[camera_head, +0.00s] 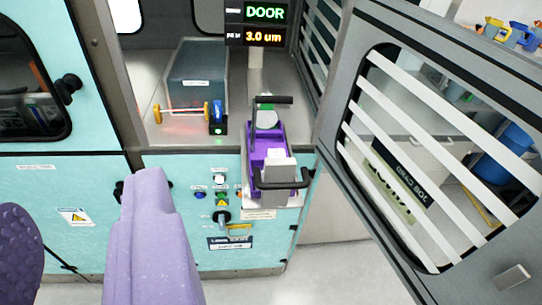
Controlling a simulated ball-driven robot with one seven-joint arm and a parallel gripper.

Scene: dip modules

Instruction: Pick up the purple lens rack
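The purple lens rack (268,153) stands at the front edge of the grey shelf, right of the middle of the view. It has a purple body with pale grey blocks on it. Black bar-shaped handles stick out at its upper and lower ends. A white plate shows beneath its lower end. Nothing is seen touching the rack from my side. Smooth lavender shapes at the lower left look like parts of my own body, apart from the rack. No gripper fingertips can be made out.
An open slatted door (405,137) fills the right side. A grey translucent box (197,75) and a small rod device (183,110) sit left of the rack. A turquoise panel with buttons (220,195) lies below. A lit DOOR sign (264,13) hangs above. Floor shows at lower middle.

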